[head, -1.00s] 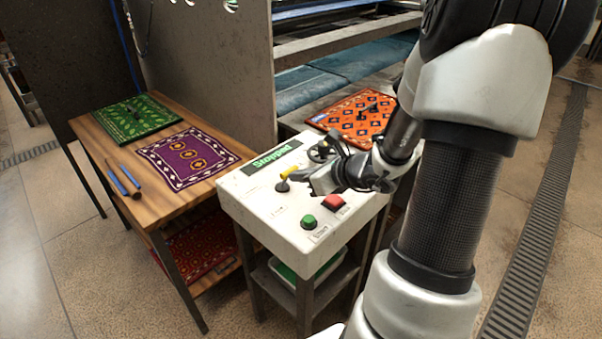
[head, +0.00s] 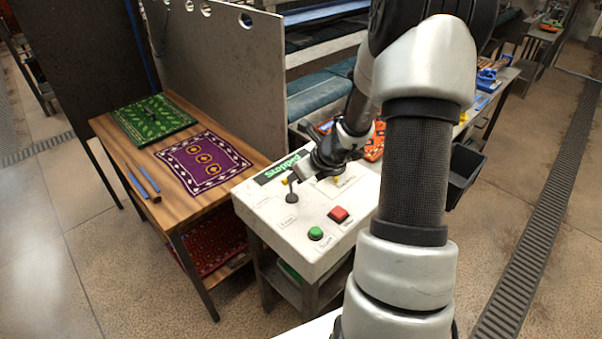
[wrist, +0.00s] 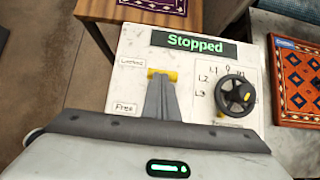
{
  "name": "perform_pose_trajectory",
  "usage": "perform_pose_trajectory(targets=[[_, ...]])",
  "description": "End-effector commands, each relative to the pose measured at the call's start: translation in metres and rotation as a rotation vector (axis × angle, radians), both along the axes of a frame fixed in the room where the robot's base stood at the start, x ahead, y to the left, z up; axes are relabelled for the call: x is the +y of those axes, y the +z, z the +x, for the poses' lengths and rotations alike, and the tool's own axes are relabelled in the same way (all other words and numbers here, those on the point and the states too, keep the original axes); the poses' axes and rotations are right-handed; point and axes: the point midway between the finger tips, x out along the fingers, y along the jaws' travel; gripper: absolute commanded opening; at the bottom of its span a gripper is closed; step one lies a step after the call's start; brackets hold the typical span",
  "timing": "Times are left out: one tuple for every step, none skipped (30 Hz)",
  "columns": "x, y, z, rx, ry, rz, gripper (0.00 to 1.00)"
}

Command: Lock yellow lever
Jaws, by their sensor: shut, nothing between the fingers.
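The yellow lever (wrist: 173,76) is on the white control panel (wrist: 139,41), in line with the "Locked" label (wrist: 131,63) and above the "Free" label (wrist: 125,107) in the wrist view. My gripper (wrist: 160,78) is shut and empty. Its fingertips overlap the middle of the lever, so part of the lever is hidden; I cannot tell whether they touch. In the head view my gripper (head: 300,170) is over the back part of the panel, by the lever's dark base (head: 291,197).
A black dial (wrist: 236,93) is right of the lever. The green display (wrist: 194,43) reads "Stopped". A green button (head: 315,233) and a red button (head: 339,214) are at the panel's front. A wooden table (head: 138,148) with rugs stands left. A grey partition (head: 215,70) rises behind.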

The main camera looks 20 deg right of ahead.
Motion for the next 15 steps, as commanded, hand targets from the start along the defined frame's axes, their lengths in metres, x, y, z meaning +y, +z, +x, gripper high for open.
perform_pose_trajectory(targets=[[0.002,0.001,0.004,0.000,0.002,0.000,0.00],[0.003,0.001,0.006,0.000,0.003,-0.001,0.00],[0.004,0.001,0.009,0.000,0.003,-0.001,0.00],[0.005,0.001,0.012,0.000,0.003,-0.001,0.00],[0.005,0.002,0.014,-0.001,0.002,-0.002,0.00],[0.006,0.002,0.016,0.000,0.002,-0.001,0.00],[0.007,0.002,0.018,-0.001,0.002,-0.001,0.00],[0.007,0.002,0.020,-0.001,0.002,-0.001,0.00],[0.008,0.002,0.022,-0.001,0.002,-0.001,0.00],[0.009,0.002,0.024,-0.001,0.002,-0.001,0.00],[0.009,0.002,0.025,-0.001,0.001,0.000,0.00],[0.010,0.002,0.027,-0.001,0.001,0.000,0.00],[0.010,0.002,0.028,-0.001,0.001,0.000,0.00],[0.011,0.002,0.029,-0.001,0.001,0.000,0.00],[0.011,0.002,0.030,-0.001,0.002,0.000,0.00]])
